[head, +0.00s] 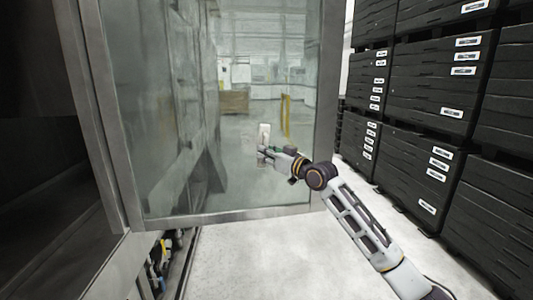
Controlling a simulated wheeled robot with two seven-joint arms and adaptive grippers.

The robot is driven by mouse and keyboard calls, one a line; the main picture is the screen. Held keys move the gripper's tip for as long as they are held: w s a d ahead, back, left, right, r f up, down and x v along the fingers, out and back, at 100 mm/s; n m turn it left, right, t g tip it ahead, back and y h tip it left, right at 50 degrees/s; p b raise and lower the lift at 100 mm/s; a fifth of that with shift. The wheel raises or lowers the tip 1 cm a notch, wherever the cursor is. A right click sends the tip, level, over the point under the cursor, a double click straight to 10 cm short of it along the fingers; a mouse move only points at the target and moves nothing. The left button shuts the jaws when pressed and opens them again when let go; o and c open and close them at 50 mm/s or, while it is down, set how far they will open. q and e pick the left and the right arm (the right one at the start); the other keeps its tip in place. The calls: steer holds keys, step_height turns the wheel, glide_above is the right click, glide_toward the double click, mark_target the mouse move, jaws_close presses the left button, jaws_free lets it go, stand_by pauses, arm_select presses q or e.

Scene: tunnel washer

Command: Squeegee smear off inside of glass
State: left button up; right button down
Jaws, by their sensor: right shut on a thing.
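A large framed glass panel (240,190) fills the middle of the head view, with a grey metal frame. My right arm reaches in from the lower right. My right gripper (266,151) is shut on a small pale upright piece (264,132), which I take to be the squeegee. The squeegee is in front of the lower right part of the glass; I cannot tell whether it touches. The glass looks hazy, and I cannot pick out a distinct smear. My left gripper is not in view.
Stacks of black labelled crates (440,110) stand on the right. A dark opening (40,130) lies on the left beside the frame. Below it are cables or fittings (160,260). The pale floor (260,260) in front is clear. Yellow posts show through the glass.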

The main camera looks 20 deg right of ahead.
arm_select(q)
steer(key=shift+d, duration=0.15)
